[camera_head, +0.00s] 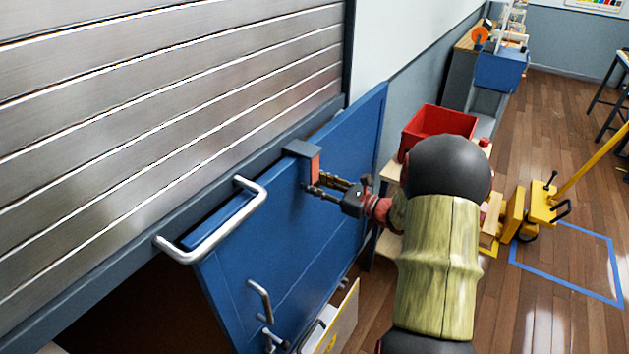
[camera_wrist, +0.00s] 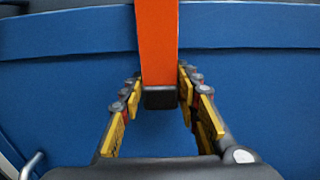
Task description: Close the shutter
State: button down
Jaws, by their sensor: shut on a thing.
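The shutter (camera_head: 170,110) is a wall of grey metal slats filling the upper left of the head view. Its grey bottom bar (camera_head: 95,262) runs diagonally, with a bent silver handle (camera_head: 222,232) on it. An orange strap (camera_head: 314,166) hangs from a dark grey block (camera_head: 302,148) near the bar's right end. My gripper (camera_head: 318,187) is at the strap's lower end. In the wrist view the orange strap (camera_wrist: 157,40), with a black tip (camera_wrist: 160,98), lies between my gripper's yellow-padded fingers (camera_wrist: 160,85), which are shut on it.
Blue panels (camera_head: 290,245) with small silver handles stand below the bar, beside a dark opening (camera_head: 140,310). An open drawer (camera_head: 335,325) juts out low down. A red bin (camera_head: 435,128) and a yellow pallet jack (camera_head: 545,205) are to the right.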

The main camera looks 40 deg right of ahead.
jog(key=shift+s+a+f, duration=0.1)
jog(key=shift+f, duration=0.35)
jog(key=c, duration=1.7)
grip_release()
jog(key=o, duration=0.4)
jog(key=shift+r, duration=0.2)
jog(key=shift+o, duration=0.2)
jog(key=v, duration=1.2)
